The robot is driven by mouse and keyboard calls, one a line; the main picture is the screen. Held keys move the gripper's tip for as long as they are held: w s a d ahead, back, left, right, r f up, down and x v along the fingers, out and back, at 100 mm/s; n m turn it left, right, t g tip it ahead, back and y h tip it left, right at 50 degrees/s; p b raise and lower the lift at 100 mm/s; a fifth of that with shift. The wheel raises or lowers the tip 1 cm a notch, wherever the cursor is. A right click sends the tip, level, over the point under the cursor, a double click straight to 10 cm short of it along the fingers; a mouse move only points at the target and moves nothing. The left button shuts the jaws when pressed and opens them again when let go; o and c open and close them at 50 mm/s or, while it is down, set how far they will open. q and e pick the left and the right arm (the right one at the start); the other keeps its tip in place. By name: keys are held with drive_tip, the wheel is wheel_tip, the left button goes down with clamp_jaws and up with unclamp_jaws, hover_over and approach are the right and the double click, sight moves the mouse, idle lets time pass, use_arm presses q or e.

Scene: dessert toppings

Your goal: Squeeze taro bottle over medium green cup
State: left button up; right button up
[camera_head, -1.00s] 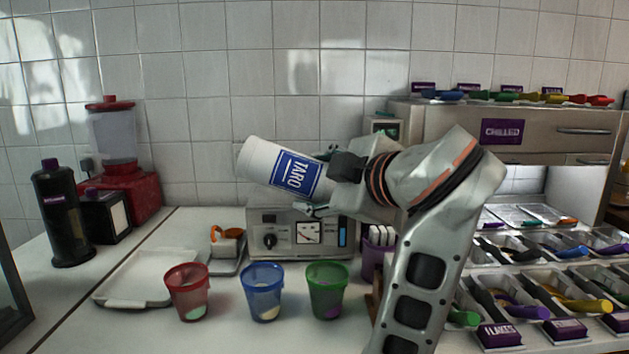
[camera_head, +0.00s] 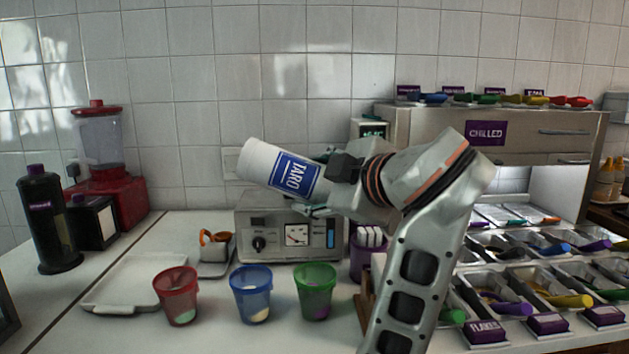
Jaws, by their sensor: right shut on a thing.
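The white taro bottle (camera_head: 262,166) with a blue TARO label is held in the air, tilted with its white end up and to the left. My right gripper (camera_head: 325,180) is shut on it near its lower right end. The green cup (camera_head: 315,293) stands on the counter below and a little right of the bottle, with some purple and pale contents low inside. The blue cup (camera_head: 251,295) and the red cup (camera_head: 178,297) stand to its left, both with some contents. My left gripper is not in view.
A grey machine (camera_head: 272,240) with a dial stands behind the cups. A white tray (camera_head: 115,300) lies at left, near a black bottle (camera_head: 45,225) and a red blender (camera_head: 105,165). Topping bins (camera_head: 505,275) with scoops fill the right.

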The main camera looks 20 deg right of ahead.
drive_tip(key=shift+w+d+f+m+y, duration=0.2)
drive_tip(key=shift+d+f+m+y, duration=0.1)
drive_tip(key=shift+d+f+m, duration=0.25)
drive_tip(key=shift+w+f, duration=0.25)
drive_tip(key=shift+r, duration=0.15)
drive_tip(key=shift+w+a, duration=0.25)
drive_tip(key=shift+w, duration=0.05)
drive_tip(key=shift+a+f, duration=0.1)
drive_tip(key=shift+f, duration=0.2)
drive_tip(key=shift+w+a+f+b, duration=0.25)
drive_tip(key=shift+f+b, duration=0.15)
drive_tip(key=shift+f, duration=0.05)
drive_tip(key=shift+w+a+f+b, duration=0.2)
drive_tip(key=shift+f+b, duration=0.15)
drive_tip(key=shift+f, duration=0.05)
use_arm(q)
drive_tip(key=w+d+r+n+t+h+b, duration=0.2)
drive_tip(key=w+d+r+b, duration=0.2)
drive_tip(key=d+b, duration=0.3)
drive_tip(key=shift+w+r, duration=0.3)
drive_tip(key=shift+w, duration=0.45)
use_arm(e)
drive_tip(key=w+a+f, duration=0.3)
drive_tip(key=a+f, duration=0.2)
drive_tip(key=f, duration=0.4)
drive_tip(key=shift+w, duration=0.15)
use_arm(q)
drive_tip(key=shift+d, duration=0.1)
use_arm(e)
drive_tip(key=shift+a, duration=0.25)
